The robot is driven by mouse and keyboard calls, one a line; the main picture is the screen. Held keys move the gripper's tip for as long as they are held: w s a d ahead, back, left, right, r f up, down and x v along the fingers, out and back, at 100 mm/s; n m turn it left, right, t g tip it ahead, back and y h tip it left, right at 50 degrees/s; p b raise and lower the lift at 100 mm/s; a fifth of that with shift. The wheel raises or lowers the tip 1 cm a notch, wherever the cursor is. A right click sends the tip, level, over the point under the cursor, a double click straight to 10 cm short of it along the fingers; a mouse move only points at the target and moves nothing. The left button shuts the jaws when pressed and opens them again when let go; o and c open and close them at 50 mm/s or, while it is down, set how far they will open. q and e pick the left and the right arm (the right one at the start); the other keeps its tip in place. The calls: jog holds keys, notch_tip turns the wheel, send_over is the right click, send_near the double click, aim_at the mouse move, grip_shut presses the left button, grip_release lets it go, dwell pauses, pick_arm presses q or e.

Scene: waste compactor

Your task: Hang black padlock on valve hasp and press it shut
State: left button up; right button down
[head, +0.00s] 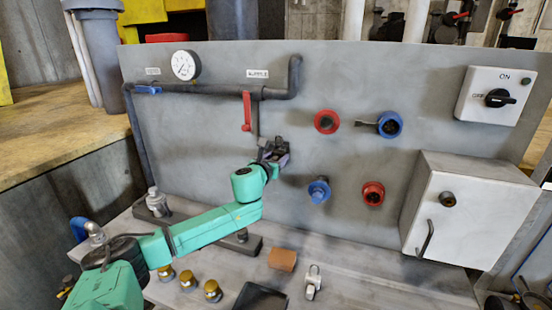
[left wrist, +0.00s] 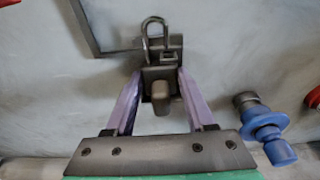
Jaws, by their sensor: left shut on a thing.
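My left gripper (head: 272,158) is at the panel, below and right of the red valve lever (head: 246,110). In the left wrist view its lilac fingers (left wrist: 160,88) are closed on the dark body of the black padlock (left wrist: 158,74). The padlock's shackle loop points up the picture, over a dark bracket that looks like the valve hasp (left wrist: 174,44). I cannot tell whether the shackle passes through the hasp or is pressed shut. In the head view the gripper partly hides the padlock and hasp. My right gripper is not in view.
A blue knob (head: 319,190) sits right of the gripper, with red and blue fittings around it. A white box (head: 470,212) projects from the panel at right. On the bench are a brown block (head: 282,259), a pale metal piece (head: 312,282), a dark tray (head: 262,297) and several brass pieces.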

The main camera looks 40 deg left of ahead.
pick_arm(q)
jog(key=shift+f, duration=0.15)
jog(key=o, duration=1.3)
jog(key=shift+c, duration=0.5)
jog(key=shift+s, duration=0.25)
jog(key=p+v, duration=0.3)
jog(key=v, duration=0.3)
jog(key=shift+s+d, duration=0.25)
jog(key=shift+s, duration=0.05)
